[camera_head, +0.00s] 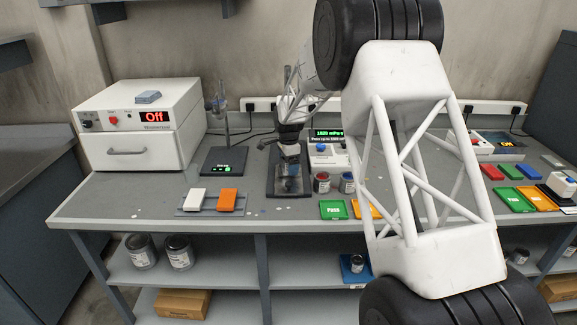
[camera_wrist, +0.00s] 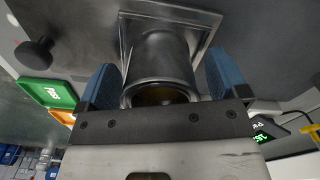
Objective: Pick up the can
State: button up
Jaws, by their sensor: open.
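A dark grey metal can (camera_wrist: 160,58) stands between the two blue fingers of my gripper (camera_wrist: 160,75) in the wrist view, on a square metal plate (camera_wrist: 205,30). The fingers are spread, one on each side of the can, with a visible gap on both sides. In the head view my gripper (camera_head: 290,150) points down over the dark stand (camera_head: 272,188) in the middle of the bench, and the can there is largely hidden or hard to make out.
A white oven (camera_head: 140,125) stands at left. A dark round knob (camera_wrist: 35,53) is near the can.

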dwell(0.3)
jog(key=c, duration=1.1)
jog(key=shift+o, duration=0.2)
jog(key=shift+r, duration=0.15)
jog(key=shift+r, duration=0.75)
notch_tip(320, 180, up, 2)
jog(key=shift+r, duration=0.1)
jog(key=s+d+r, duration=0.1)
jog(key=s+d, duration=0.2)
jog(key=s, duration=1.2)
jog(key=shift+s, duration=0.35)
